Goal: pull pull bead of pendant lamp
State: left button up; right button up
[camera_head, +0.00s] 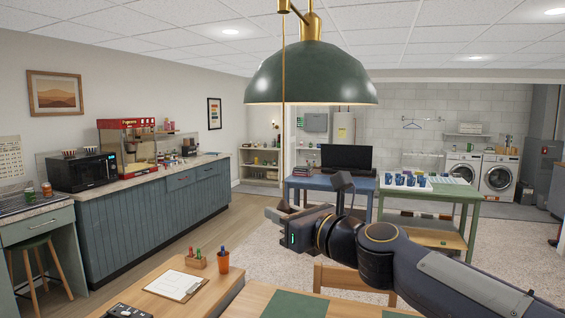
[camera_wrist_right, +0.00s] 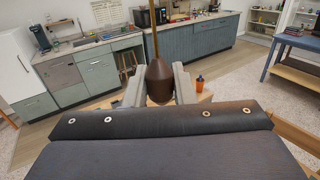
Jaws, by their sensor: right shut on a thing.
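The dark green dome pendant lamp (camera_head: 311,75) hangs from a brass stem at the top of the head view, with a bright inner rim. Its thin pull cord (camera_head: 283,150) runs down to my right gripper (camera_head: 282,211). In the right wrist view the brown pull bead (camera_wrist_right: 159,82) hangs on its cord between the two grey fingers of the right gripper (camera_wrist_right: 158,86). The gripper is shut on the bead, which looks upright. In the head view the bead is hard to make out at the fingers. My left gripper is not in view.
A blue-grey counter (camera_head: 150,225) stands at left. A green table (camera_head: 450,192) with blue cups stands behind my right arm.

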jog(key=shift+f+b, duration=0.55)
jog(key=shift+f, duration=0.2)
jog(key=shift+r, duration=0.2)
jog(key=shift+r+p, duration=0.85)
jog(key=shift+p, duration=0.2)
jog(key=o, duration=0.8)
jog(key=shift+s+d, duration=0.1)
jog(key=v, duration=0.7)
jog(key=shift+s+d, duration=0.25)
jog(key=shift+s, duration=0.05)
